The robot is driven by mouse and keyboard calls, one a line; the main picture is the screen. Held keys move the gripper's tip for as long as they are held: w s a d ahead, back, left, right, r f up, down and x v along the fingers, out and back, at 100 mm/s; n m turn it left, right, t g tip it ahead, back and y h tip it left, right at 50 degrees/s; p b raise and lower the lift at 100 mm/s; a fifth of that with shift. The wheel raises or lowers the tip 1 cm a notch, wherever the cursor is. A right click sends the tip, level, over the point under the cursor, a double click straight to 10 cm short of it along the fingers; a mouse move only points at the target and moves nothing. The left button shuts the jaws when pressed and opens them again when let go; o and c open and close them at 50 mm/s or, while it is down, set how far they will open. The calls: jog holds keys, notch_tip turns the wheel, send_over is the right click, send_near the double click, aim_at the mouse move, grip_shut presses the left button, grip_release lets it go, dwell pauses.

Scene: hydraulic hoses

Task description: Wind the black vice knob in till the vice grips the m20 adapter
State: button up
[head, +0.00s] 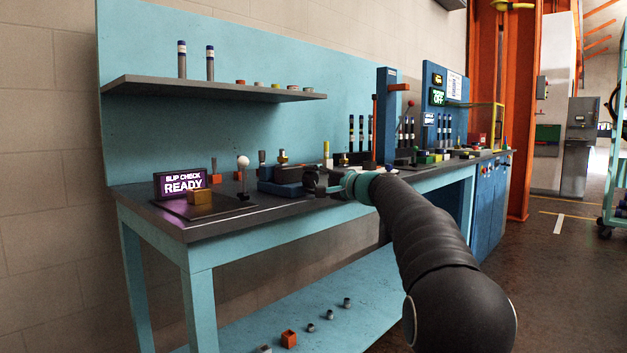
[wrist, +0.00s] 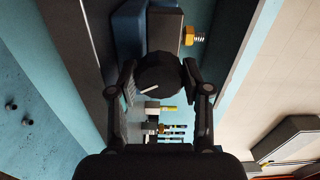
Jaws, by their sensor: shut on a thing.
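The black vice knob (wrist: 158,72) is a dark round disc with a pale line on it, between my fingers in the wrist view. My gripper (wrist: 160,83) is shut on it, one finger at each side. In the head view my gripper (head: 325,184) is at the right end of the blue vice (head: 280,173), near the bench's front edge, and largely hides the knob. The vice (wrist: 130,28) also shows above the knob in the wrist view. A brass adapter with a threaded end (wrist: 195,38), likely the m20 adapter, is beside the dark jaw block. Jaw contact cannot be told.
A lit "SLIP CHECK READY" sign (head: 181,182) and a brass-coloured block (head: 200,198) are at the bench's left end. A white-balled lever (head: 243,163) stands left of the vice. A shelf (head: 210,90) is above. Several small parts stand along the bench (head: 255,207) to the right.

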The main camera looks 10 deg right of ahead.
jog(key=shift+r, duration=0.1)
jog(key=o, duration=1.2)
jog(key=shift+c, duration=0.2)
jog(key=shift+f, duration=0.2)
